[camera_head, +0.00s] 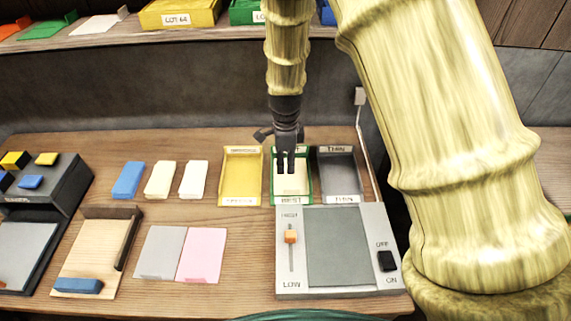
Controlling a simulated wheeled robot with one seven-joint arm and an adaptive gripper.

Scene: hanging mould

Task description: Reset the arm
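My arm comes down from the top of the head view. My gripper (285,168) is dark and points down over the green-edged tray (277,198). Its two fingers look close together with a narrow gap, and I cannot tell whether they are open or shut. A cream piece (297,182) lies in that tray behind the fingertips. Whether the fingers touch it cannot be told. Part of the tray's upper label is hidden by the gripper.
Left of it is a yellow tray (241,202); right is a grey tray (340,198). A panel (287,285) with an orange slider (291,236) and black switch (387,261) lies in front. Blue (128,180) and pale blocks (160,180) lie left. A shelf (120,37) runs behind.

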